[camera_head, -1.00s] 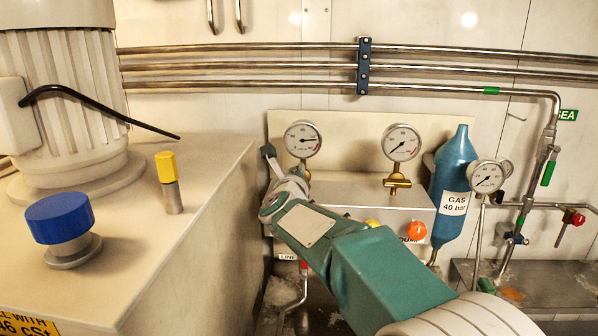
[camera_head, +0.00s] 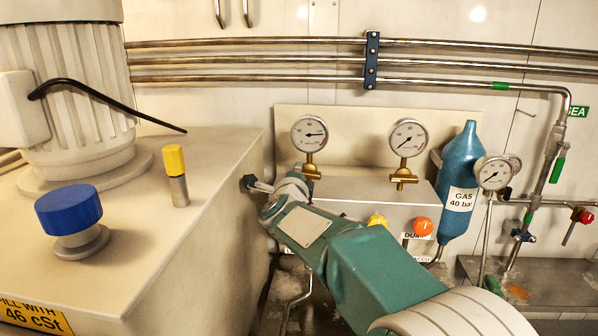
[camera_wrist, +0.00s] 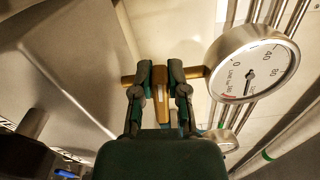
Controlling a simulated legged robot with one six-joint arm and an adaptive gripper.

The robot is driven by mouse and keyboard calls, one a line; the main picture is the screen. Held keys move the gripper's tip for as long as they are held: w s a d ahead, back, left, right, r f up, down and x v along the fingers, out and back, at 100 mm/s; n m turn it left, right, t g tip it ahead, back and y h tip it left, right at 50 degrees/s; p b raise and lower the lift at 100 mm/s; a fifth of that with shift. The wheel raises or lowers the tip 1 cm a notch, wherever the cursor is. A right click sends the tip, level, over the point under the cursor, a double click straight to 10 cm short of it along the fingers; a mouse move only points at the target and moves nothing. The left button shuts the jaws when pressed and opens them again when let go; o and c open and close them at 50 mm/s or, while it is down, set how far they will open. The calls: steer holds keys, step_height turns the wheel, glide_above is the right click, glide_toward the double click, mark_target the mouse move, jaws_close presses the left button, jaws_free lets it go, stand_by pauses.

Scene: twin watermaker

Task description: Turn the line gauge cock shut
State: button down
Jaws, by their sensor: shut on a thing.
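The line gauge (camera_head: 309,134) is a round white dial on the left of the back panel, its needle pointing right. It also shows large in the wrist view (camera_wrist: 252,64). Its brass cock (camera_head: 311,171) sits just below the dial. In the wrist view, brass parts of the cock (camera_wrist: 193,72) show between and beside my fingers. My gripper (camera_wrist: 161,80) is shut on the cock, a finger on each side. The exact grip is partly hidden.
A second gauge (camera_head: 408,137) with a brass cock stands to the right. A blue gas bottle (camera_head: 456,190) and a third gauge (camera_head: 493,172) lie further right. A yellow knob (camera_head: 377,220) and an orange knob (camera_head: 422,226) are near my arm. The beige tank (camera_head: 190,240) is close on the left.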

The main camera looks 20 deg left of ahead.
steer(key=shift+a+f+n, duration=0.2)
steer(key=shift+f+n, duration=0.15)
steer(key=shift+n, duration=0.45)
steer(key=shift+f, duration=0.15)
steer(key=c, duration=0.8)
jaws_free()
steer(key=shift+s, duration=0.1)
steer(key=shift+o, duration=0.8)
steer(key=shift+a, duration=0.2)
steer(key=shift+d, duration=0.15)
steer(key=shift+s+d+r, duration=0.15)
steer(key=shift+s+r, duration=0.05)
steer(key=shift+s, duration=0.15)
steer(key=v, duration=1.1)
steer(key=shift+f, duration=0.2)
